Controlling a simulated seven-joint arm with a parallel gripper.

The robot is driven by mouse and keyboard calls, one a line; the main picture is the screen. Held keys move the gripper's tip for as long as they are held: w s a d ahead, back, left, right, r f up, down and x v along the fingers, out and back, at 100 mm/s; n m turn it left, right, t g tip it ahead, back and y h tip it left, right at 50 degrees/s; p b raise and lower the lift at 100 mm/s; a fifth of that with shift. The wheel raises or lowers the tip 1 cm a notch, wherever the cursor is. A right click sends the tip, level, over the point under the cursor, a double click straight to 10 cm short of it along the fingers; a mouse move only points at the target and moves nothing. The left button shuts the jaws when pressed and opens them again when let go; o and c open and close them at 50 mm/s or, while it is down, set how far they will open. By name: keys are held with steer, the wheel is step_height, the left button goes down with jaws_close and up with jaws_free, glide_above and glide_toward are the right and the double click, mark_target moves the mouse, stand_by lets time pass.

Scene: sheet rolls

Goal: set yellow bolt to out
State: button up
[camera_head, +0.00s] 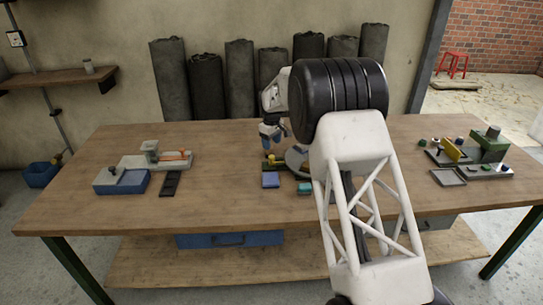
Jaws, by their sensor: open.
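My gripper (270,143) points down over the middle of the table, in front of my arm's wrist. A small yellow part (274,161), which may be the yellow bolt, shows just below the fingertips on a fixture that my arm partly hides. I cannot tell whether the fingers touch it, or its exact position. The gripper's fingers are small and dark blue here and look empty. Another yellow piece (451,149), a tilted plate, stands on the grey and green fixture at the right.
The wooden table (230,200) is mostly clear at its front. A blue block (270,180) and a teal block (305,187) lie in front of the middle fixture. Sheet rolls (240,80) lean on the wall behind.

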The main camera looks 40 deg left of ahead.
mark_target(272, 156)
steer(key=shift+f, duration=3.45)
